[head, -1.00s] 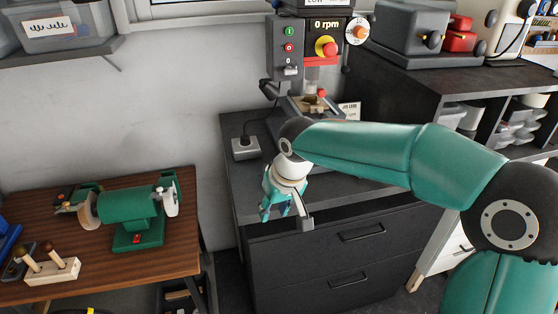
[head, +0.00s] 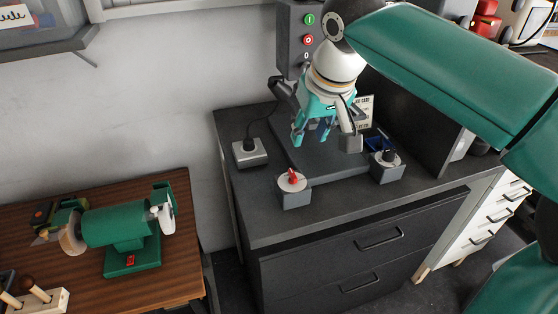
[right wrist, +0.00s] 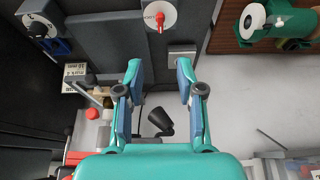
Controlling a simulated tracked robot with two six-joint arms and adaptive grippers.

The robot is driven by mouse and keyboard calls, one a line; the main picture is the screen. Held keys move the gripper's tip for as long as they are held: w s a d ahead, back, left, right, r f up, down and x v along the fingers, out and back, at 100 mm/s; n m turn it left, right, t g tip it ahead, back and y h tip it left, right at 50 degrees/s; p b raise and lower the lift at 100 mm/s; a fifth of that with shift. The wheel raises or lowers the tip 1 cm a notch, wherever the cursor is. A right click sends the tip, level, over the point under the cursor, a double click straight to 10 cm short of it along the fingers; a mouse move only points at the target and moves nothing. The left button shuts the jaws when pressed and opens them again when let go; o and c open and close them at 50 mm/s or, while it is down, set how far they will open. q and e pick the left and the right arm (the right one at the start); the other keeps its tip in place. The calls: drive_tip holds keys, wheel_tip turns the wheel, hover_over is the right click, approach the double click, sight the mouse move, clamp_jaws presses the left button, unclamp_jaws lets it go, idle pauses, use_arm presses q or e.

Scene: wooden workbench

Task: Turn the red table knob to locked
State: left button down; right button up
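The red table knob (head: 292,176) sits on a white round dial on a grey block at the front left corner of the drill press base. In the right wrist view the red knob (right wrist: 160,24) shows at the top middle, beyond the fingertips, its pointer lengthwise in the picture. My left gripper is not in view.
A black knob (head: 388,156) sits on a similar block at the base's right corner. A grey box (head: 249,152) with a cable stands left of the press. The drill press column and controls (head: 305,40) rise behind my gripper. A green grinder (head: 118,226) stands on the wooden bench.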

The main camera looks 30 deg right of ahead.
sight(293, 174)
drive_tip(key=x, duration=1.6)
drive_tip(key=shift+w+f, duration=0.2)
drive_tip(key=shift+w, duration=0.05)
clamp_jaws()
